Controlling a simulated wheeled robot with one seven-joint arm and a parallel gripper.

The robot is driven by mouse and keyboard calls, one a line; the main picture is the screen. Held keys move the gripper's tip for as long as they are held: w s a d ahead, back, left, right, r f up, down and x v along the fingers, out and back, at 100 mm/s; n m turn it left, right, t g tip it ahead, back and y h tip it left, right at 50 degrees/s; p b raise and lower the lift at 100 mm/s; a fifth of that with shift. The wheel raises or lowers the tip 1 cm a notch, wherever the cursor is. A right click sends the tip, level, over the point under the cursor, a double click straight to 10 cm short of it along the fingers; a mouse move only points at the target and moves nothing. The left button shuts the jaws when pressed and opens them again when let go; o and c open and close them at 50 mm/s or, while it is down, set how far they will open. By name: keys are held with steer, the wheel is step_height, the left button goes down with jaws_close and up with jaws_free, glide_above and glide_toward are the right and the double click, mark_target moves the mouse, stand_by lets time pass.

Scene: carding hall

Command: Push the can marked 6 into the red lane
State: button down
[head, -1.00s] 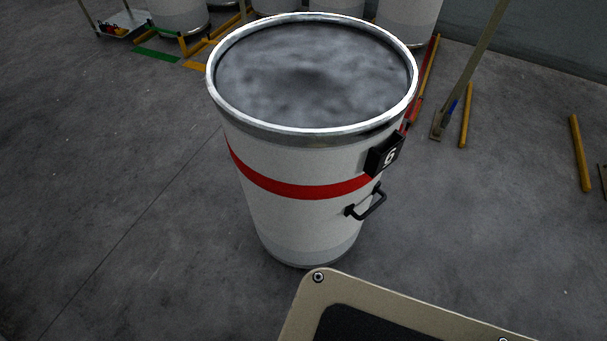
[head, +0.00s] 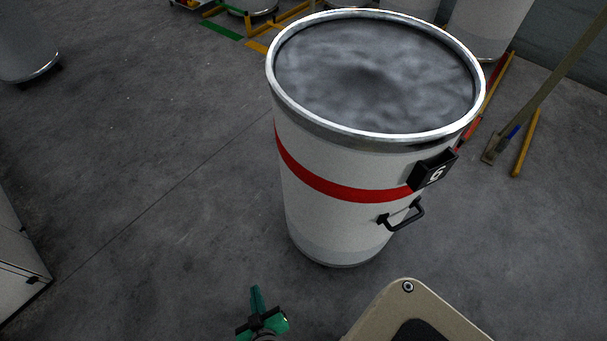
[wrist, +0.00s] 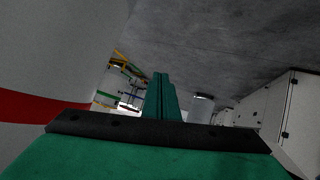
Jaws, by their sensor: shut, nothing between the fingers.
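The can marked 6 (head: 335,225) is a tall white can with a red band, a metal rim and grey fibre inside. It stands upright on the floor, its black number plate (head: 433,172) and black handle (head: 403,215) facing front right. My green gripper (head: 256,297) is shut and empty in front of the can's lower left in the picture, apart from it. In the wrist view, the fingers (wrist: 161,97) are together and the can (wrist: 50,60) fills the left side. A red floor strip (head: 497,72) shows behind the can to the right, partly hidden; the lane beyond is mostly hidden.
Other white cans (head: 490,28) stand at the back, with yellow and green floor strips (head: 221,29) near them. A pole with a flat foot (head: 545,85) and a yellow bar (head: 526,142) lie right. A pale cabinet (head: 15,260) stands left. Floor left of the can is clear.

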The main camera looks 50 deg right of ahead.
steer(key=w+d+r+m+g+h, duration=0.3)
steer(key=w+d+r+m+h, duration=0.35)
steer(key=w+d, duration=0.2)
steer(key=d+r+m+g+h, duration=0.4)
steer(key=r+m+g+h, duration=0.2)
steer(key=r+m, duration=0.3)
steer(key=n, duration=0.1)
glide_toward(306, 175)
steer(key=shift+s+a+f, duration=0.1)
steer(key=shift+s+a, duration=0.05)
steer(key=shift+a, duration=0.3)
steer(key=shift+w+d, duration=0.2)
steer(key=shift+d, duration=1.75)
steer(key=shift+w+d, duration=0.2)
steer(key=shift+d, duration=1.8)
steer(key=d, duration=1.5)
steer(key=shift+w+d, duration=0.25)
steer(key=shift+w, duration=0.2)
steer(key=shift+d, duration=0.1)
